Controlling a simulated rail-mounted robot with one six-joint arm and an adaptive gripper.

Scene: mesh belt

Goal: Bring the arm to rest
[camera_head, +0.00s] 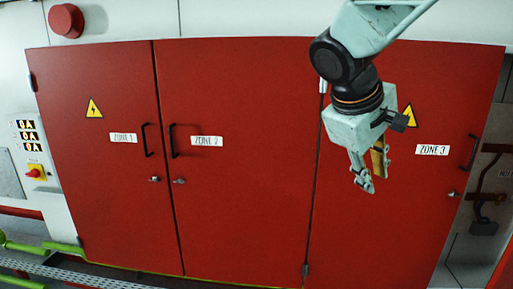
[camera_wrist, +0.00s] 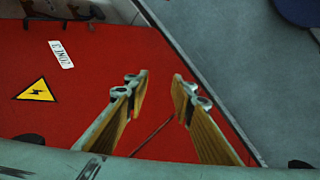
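My gripper (camera_head: 372,172) hangs in front of the red Zone 3 door (camera_head: 345,230) in the head view, fingers pointing down. In the wrist view my gripper (camera_wrist: 160,88) shows two separated fingers with yellowish-brown inner pads. The gap between the fingertips is empty. The arm reaches in from the upper right of the head view, and its dark wrist joint is bent above the gripper. Nothing is held. From these views I cannot tell how far the fingers are from the door.
Red Zone 1 (camera_head: 100,190) and Zone 2 (camera_head: 240,90) doors are closed, with black handles. A control panel (camera_head: 30,145) with a red-and-yellow switch is at left. Green pipes (camera_head: 35,246) run low at left. A dark recess (camera_head: 488,190) with piping is at right.

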